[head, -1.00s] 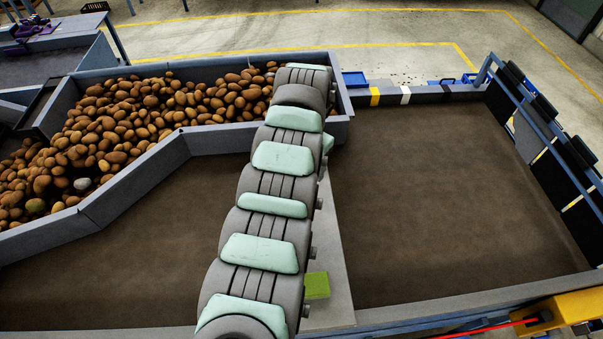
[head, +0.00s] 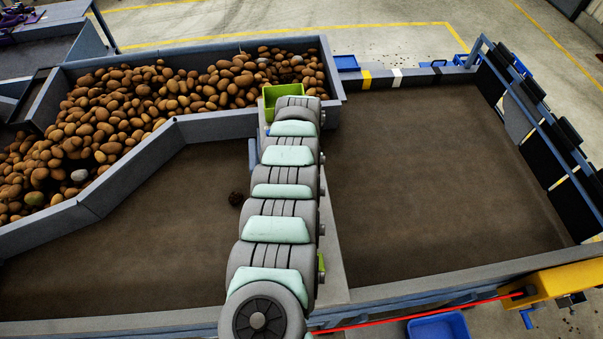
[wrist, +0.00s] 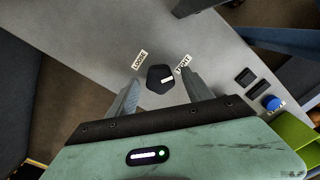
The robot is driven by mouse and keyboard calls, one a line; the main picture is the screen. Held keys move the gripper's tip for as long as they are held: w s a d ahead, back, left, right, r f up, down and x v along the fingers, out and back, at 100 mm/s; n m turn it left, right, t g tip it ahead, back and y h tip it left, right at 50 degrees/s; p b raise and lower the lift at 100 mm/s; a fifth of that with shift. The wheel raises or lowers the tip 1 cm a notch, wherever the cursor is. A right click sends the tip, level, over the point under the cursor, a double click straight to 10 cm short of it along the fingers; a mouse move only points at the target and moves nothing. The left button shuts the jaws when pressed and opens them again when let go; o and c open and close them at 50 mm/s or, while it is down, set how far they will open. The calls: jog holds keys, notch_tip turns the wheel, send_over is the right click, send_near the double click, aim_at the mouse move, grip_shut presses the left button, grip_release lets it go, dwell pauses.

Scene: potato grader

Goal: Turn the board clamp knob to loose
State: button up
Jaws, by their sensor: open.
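The board clamp knob (wrist: 160,79) is black and faceted, on a grey panel in the wrist view. A white mark on it points to the right, roughly towards the TIGHT label (wrist: 183,64). The LOOSE label (wrist: 140,60) lies up and left of the knob. My gripper (wrist: 162,80) is open, with one finger on each side of the knob. I cannot tell whether the fingers touch it. In the head view my arm covers the knob and the gripper.
A blue button (wrist: 272,102) and black switches (wrist: 247,77) sit right of the knob. A bright green bin (head: 270,97) stands by the arm's far end. Potatoes (head: 110,120) fill the trough at left. The brown belt (head: 420,180) at right is clear.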

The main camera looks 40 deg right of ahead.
grip_shut()
dwell(0.5)
